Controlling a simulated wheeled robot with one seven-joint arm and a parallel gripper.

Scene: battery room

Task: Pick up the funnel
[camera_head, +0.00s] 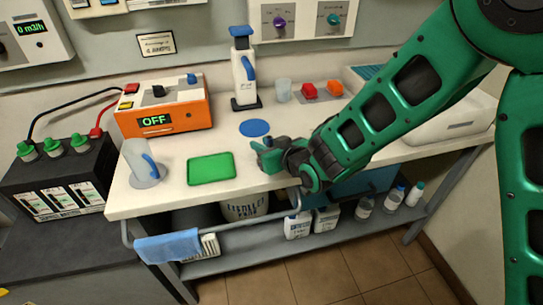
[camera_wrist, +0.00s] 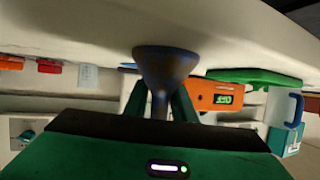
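The funnel (camera_wrist: 163,66) is dark blue-grey. In the wrist view its wide mouth is against the white bench top, which fills the top of that upside-down picture, and its narrow stem points toward my palm. My gripper (camera_wrist: 165,98) has one finger on each side of the stem and lower cone, with narrow gaps seeming to show beside the stem. In the head view my gripper (camera_head: 268,155) is low over the bench's front edge. Only a small blue bit of the funnel (camera_head: 269,143) shows there; the rest is hidden by my gripper.
A green tray (camera_head: 211,168) lies left of my gripper, and a flat blue disc (camera_head: 255,128) lies just behind it. A clear jug (camera_head: 143,165), an orange charger (camera_head: 163,106) and a white bottle-like device (camera_head: 243,75) stand farther off. A rail (camera_head: 240,231) runs along the front.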

